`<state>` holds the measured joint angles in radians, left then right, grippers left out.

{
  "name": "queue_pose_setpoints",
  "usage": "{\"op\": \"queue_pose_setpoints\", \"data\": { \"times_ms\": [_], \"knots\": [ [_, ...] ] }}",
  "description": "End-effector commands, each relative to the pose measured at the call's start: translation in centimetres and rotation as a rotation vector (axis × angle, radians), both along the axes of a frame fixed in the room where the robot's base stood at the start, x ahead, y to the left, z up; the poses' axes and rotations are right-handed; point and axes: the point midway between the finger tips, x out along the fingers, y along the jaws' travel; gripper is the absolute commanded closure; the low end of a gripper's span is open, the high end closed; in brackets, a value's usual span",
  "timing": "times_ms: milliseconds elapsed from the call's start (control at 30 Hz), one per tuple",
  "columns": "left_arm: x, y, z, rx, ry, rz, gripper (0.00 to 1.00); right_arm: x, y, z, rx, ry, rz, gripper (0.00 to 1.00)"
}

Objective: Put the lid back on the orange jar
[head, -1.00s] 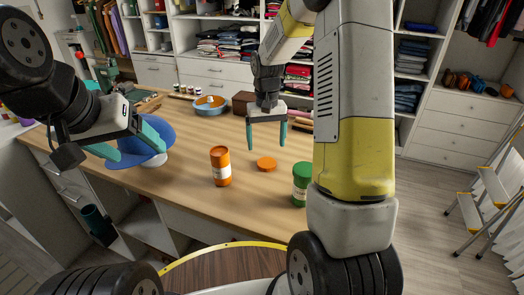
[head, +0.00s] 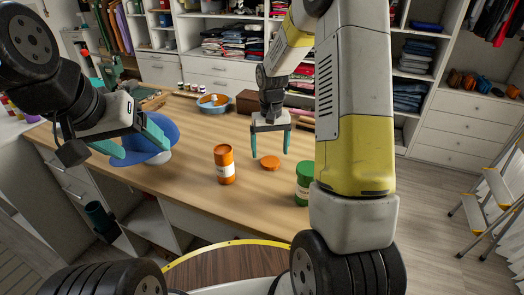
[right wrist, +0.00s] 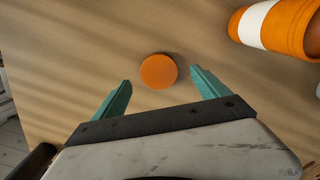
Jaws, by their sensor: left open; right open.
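The orange jar (head: 224,166) stands upright on the wooden table, with a white label around it; it also shows at the upper right of the right wrist view (right wrist: 284,26). The round orange lid (head: 270,163) lies flat on the table to the right of the jar, apart from it. My right gripper (head: 270,154) is open and empty above the table by the lid. In the right wrist view the lid (right wrist: 158,71) lies beyond and between the open fingertips, untouched. My left gripper (head: 142,146) is open and empty in front of the blue bowl-like object.
A green jar (head: 304,184) stands right of the lid, close to my right arm. A blue curved object (head: 150,140) is at the left. A blue bowl (head: 213,104), small jars (head: 188,88) and a brown box (head: 247,102) stand at the back. Table (head: 195,150) between is clear.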

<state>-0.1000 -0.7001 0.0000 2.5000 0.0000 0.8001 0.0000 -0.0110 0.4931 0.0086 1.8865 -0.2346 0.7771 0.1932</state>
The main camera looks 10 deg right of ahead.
Motion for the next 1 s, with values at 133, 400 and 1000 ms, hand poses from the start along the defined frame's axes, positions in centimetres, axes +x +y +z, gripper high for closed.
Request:
{"op": "queue_pose_setpoints", "data": {
  "times_ms": [133,400,1000],
  "knots": [
    [0.0,0.0,0.0,0.0,0.0,0.0,0.26,-0.3,-0.3,-2.6,-0.001,0.006,0.0,0.15],
    [0.0,0.0,0.0,0.0,0.0,0.0,0.26,-0.1,-0.2,-4.2,0.0,0.002,0.0,0.15],
    [0.0,0.0,0.0,0.0,0.0,0.0,0.26,-0.1,-0.2,-4.1,0.0,0.001,0.0,0.79]
  ]
}}
